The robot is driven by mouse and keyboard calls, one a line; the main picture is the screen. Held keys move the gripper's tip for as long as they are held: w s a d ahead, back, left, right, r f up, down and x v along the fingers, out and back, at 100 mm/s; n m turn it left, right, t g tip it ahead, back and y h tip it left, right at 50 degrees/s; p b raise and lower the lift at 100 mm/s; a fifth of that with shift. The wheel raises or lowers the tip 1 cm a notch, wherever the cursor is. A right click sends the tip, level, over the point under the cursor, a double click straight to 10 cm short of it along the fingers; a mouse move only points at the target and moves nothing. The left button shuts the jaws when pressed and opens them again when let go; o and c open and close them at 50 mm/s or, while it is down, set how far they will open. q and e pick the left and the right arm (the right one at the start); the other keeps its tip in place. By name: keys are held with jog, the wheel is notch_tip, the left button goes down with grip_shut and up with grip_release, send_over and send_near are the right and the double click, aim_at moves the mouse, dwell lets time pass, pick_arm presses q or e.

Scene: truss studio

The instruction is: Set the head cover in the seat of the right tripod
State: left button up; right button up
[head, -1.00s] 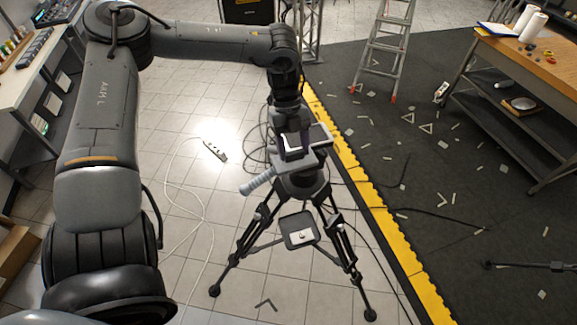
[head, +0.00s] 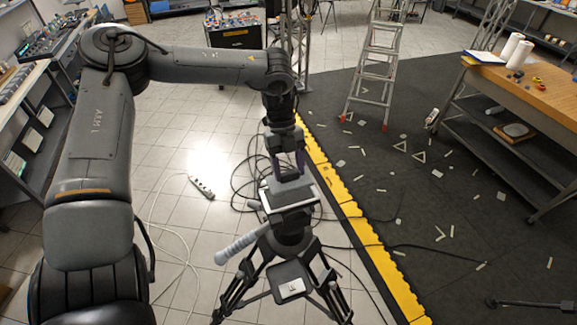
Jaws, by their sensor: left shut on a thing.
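A black tripod (head: 292,236) stands on the tiled floor at the centre of the head view. Its top has a dark, flat head with a pale rim (head: 294,212) and a ribbed grey handle (head: 240,243) pointing to the lower left. My left gripper (head: 287,170) points down right over this head. It is shut on a small grey piece (head: 288,182), which looks like the head cover. The fingers partly hide the piece, and I cannot tell whether it touches the tripod head. A dark leg (head: 530,303), perhaps of another tripod, enters at the lower right. My right gripper is not in view.
A yellow edge strip (head: 350,208) borders a dark mat strewn with pale scraps. A stepladder (head: 372,75) and a wooden-topped workbench (head: 545,95) stand on the right. A power strip (head: 201,187) and loose cables lie on the tiles behind the tripod.

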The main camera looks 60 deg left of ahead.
aim_at(288, 181)
pick_arm(q)
jog(key=shift+f+b, duration=1.65)
jog(key=shift+f, duration=0.75)
jog(key=shift+w+a, duration=0.1)
jog(key=shift+a, duration=0.1)
jog(key=shift+f, duration=0.2)
jog(key=shift+f+b, duration=0.4)
jog(key=shift+b, duration=0.15)
jog(key=o, duration=1.1)
jog(key=shift+o, duration=0.2)
jog(key=shift+r, duration=0.1)
